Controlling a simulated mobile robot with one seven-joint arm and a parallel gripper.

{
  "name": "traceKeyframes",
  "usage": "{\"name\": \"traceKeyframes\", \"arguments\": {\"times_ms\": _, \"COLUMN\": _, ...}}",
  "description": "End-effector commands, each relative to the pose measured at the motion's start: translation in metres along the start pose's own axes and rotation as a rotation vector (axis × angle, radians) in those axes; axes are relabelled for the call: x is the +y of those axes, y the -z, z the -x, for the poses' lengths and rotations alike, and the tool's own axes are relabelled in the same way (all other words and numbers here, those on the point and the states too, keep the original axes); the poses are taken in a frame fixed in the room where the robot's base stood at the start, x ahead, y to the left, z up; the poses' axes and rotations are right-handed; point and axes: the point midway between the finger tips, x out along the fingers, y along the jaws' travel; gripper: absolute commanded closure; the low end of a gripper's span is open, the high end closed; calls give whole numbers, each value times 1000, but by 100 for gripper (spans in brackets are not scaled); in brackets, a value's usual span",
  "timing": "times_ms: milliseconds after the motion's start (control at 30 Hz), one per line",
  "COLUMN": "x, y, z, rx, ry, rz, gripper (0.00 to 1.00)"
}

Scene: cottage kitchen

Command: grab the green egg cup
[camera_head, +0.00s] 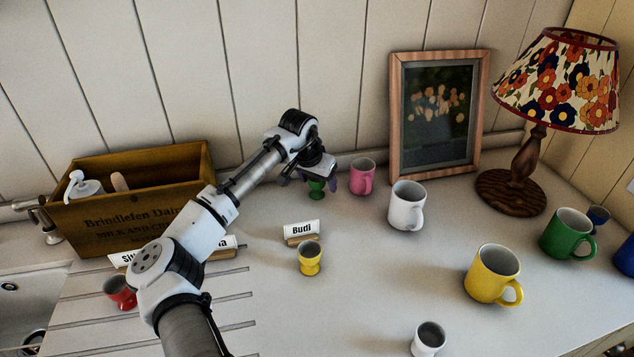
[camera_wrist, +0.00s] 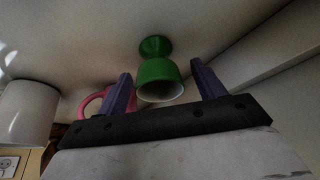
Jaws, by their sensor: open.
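The green egg cup (camera_head: 316,189) stands on the counter near the back wall, left of the pink mug. My gripper (camera_head: 322,180) is over it, with its fingers around the cup's upper part. In the wrist view the green egg cup (camera_wrist: 158,77) shows between the two purple fingers of my gripper (camera_wrist: 160,90). The gripper is open, with a gap visible on each side of the cup. The head view hides part of the cup behind the gripper.
The pink mug (camera_head: 362,177) is close on the right, then a white mug (camera_head: 406,206). A yellow egg cup (camera_head: 309,258) and the "Budi" sign (camera_head: 301,230) stand in front. A wooden crate (camera_head: 140,215) is at left, a picture frame (camera_head: 395,120) at the back.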

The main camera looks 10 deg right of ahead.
Motion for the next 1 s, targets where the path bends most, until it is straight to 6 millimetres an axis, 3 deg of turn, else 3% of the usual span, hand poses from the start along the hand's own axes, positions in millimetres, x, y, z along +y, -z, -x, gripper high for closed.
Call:
{"name": "traceKeyframes", "arguments": {"times_ms": 333, "x": 0, "y": 0, "z": -9, "rx": 1, "ry": 0, "rz": -1, "gripper": 33}}
{"name": "traceKeyframes", "arguments": {"times_ms": 700, "x": 0, "y": 0, "z": -9, "rx": 1, "ry": 0, "rz": -1, "gripper": 80}}
{"name": "traceKeyframes", "arguments": {"times_ms": 1000, "x": 0, "y": 1, "z": -6, "rx": 2, "ry": 1, "rz": -1, "gripper": 80}}
